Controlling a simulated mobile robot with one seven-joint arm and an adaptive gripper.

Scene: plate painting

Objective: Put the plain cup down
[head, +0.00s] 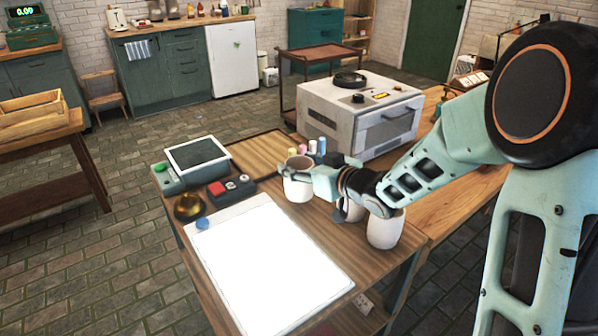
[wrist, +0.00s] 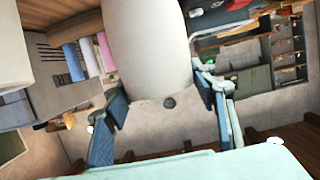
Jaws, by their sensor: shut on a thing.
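A plain white cup (head: 298,188) is upright in my gripper (head: 314,176), left of the white oven on the wooden table. In the wrist view, the pale, unmarked cup wall (wrist: 150,45) fills the top middle between the two fingers of my gripper (wrist: 160,95). The fingers are shut on the cup's sides. I cannot tell whether its base touches the table. Another white cup (head: 385,229) stands below my wrist near the table's right edge. A further pale cup (head: 350,212) is mostly hidden behind my gripper.
A white board (head: 265,265) covers the front of the table (head: 190,248). A dark-screened scale (head: 198,155), a button box (head: 230,187) and a brass bowl (head: 188,206) lie left of the cup. Coloured bottles (head: 312,147) and the oven (head: 355,112) stand behind it. A wooden tray (head: 262,153) lies at the back.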

